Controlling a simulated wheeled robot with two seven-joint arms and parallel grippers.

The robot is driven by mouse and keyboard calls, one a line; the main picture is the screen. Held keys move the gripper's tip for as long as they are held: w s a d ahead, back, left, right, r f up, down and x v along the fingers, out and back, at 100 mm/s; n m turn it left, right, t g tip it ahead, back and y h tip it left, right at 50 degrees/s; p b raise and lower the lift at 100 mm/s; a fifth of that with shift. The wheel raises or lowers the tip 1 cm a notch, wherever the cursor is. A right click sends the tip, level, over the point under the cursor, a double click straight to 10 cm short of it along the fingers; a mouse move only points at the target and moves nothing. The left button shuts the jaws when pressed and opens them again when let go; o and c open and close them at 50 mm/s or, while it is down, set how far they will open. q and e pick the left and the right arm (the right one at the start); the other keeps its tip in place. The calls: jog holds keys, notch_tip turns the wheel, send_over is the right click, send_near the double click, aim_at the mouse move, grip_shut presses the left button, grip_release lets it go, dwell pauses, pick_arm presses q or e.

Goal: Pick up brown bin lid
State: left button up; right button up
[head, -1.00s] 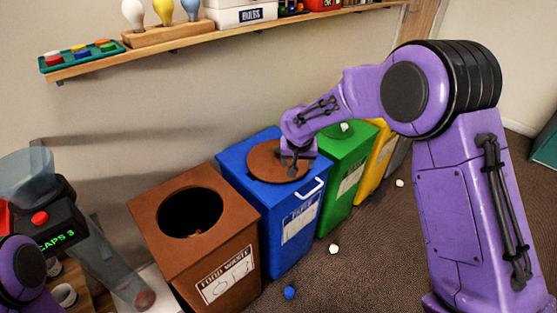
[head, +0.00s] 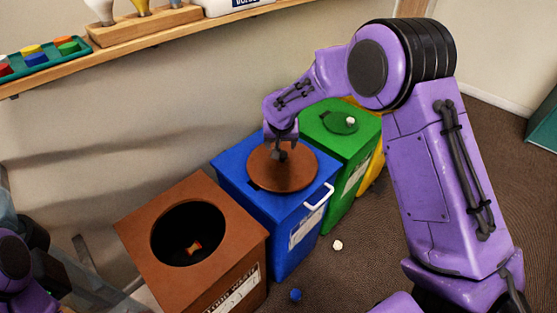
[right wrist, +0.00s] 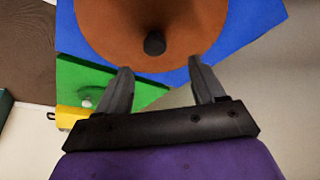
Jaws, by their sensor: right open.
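The brown bin lid (head: 297,178), a round disc, lies on top of the blue bin (head: 235,180). In the right wrist view the lid (right wrist: 200,30) shows its dark knob (right wrist: 154,44). My right gripper (head: 280,154) is over the lid, close to the knob, pointing down. In the right wrist view its fingers (right wrist: 160,72) are open and empty, and the knob appears just beyond the fingertips, in line with the gap. The brown bin (head: 140,238) stands uncovered at left, with a small orange-red item inside. My left arm shows at the lower left edge; its gripper is not visible.
A green bin (head: 362,137) with a small white ball on its top stands right of the blue bin, and a yellow bin (head: 374,172) is behind it. A white ball (head: 338,245) and a blue ball (head: 295,294) lie on the floor. A wall shelf (head: 110,58) runs above.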

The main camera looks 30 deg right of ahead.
aim_at(283, 154)
jog(key=x, duration=0.5)
jog(key=d+x, duration=0.1)
jog(key=x, duration=0.2)
jog(key=shift+s+p, duration=0.1)
jog(key=shift+p, duration=0.3)
jog(key=shift+r, duration=0.1)
grip_shut()
jog(key=shift+r, duration=0.1)
